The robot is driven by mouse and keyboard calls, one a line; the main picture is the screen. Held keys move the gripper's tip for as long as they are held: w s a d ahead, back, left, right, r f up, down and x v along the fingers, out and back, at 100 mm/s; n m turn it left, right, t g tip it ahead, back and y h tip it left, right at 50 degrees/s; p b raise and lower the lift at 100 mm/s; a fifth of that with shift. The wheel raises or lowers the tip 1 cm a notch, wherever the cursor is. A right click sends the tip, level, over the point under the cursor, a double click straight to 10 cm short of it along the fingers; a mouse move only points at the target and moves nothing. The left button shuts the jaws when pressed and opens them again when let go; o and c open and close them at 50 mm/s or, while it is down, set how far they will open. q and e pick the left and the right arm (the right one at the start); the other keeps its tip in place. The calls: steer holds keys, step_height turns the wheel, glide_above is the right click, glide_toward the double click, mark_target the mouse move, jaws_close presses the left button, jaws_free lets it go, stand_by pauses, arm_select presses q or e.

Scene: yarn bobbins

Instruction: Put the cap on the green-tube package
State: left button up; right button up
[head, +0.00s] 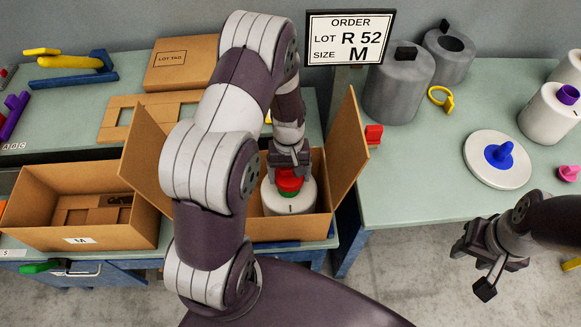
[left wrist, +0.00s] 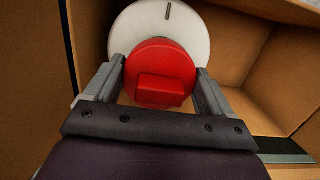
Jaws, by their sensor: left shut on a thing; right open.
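The white package (head: 303,196) stands in the open cardboard box in the middle of the head view. A bit of its green tube (head: 287,194) shows just under the red cap (head: 289,184). My left gripper (head: 289,168) reaches down into the box and is shut on the red cap, directly over the tube. In the left wrist view the cap (left wrist: 160,70) sits between both fingers, in front of the white package (left wrist: 190,22); I cannot tell if it is fully seated. My right gripper (head: 474,268) is open and empty, off the front of the right table.
The box flaps (head: 346,148) stand up around my left arm. On the right table are a white package with a blue tube (head: 498,155), grey cylinders (head: 398,85), a yellow ring (head: 441,98) and a red block (head: 374,135).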

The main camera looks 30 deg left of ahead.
arm_select(q)
steer(key=shift+w+f, duration=0.3)
steer(key=shift+w, duration=0.05)
steer(key=shift+s+r, duration=0.45)
steer(key=shift+s, duration=0.3)
steer(key=shift+w+f, duration=0.35)
steer(key=shift+f, duration=0.3)
steer(key=shift+f+b, duration=0.3)
steer(key=shift+s+f+b, duration=0.2)
steer(key=shift+f+b, duration=0.2)
steer(key=shift+f, duration=0.35)
arm_select(e)
steer(key=shift+s+f, duration=0.25)
steer(key=shift+f, duration=0.45)
arm_select(q)
steer(key=shift+w, duration=0.1)
arm_select(e)
steer(key=shift+w, duration=0.1)
arm_select(q)
steer(key=shift+f, duration=0.25)
arm_select(e)
steer(key=shift+f, duration=0.15)
